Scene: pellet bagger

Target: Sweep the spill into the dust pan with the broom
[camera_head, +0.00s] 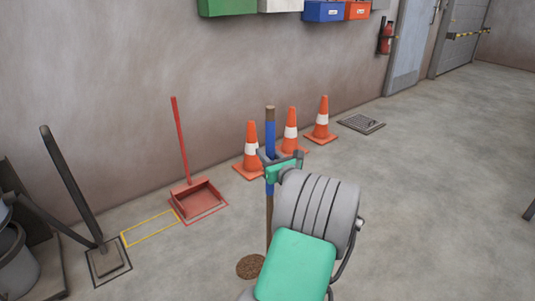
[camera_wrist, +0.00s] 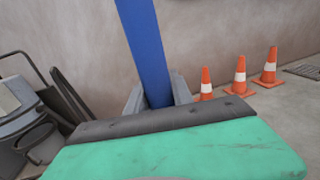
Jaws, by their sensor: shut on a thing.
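My gripper (camera_head: 279,165) is shut on the blue grip of the broom (camera_head: 270,138), whose brown wooden handle stands close to upright. The wrist view shows the blue grip (camera_wrist: 147,45) between the two grey jaws (camera_wrist: 157,95). The broom's lower end is hidden behind my arm. The spill (camera_head: 250,266) is a round, speckled brown patch on the floor, just left of the lower handle. The red dust pan (camera_head: 196,200) with its tall upright handle lies on the floor by the wall, inside a red outline, up and left of the spill.
Three orange cones (camera_head: 251,150) stand along the wall behind the broom. An empty yellow floor outline (camera_head: 150,229) lies left of the dust pan. A dark-handled tool (camera_head: 73,185) and a grey bucket (camera_head: 14,262) stand far left. A floor drain (camera_head: 361,124) is further back. The right floor is open.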

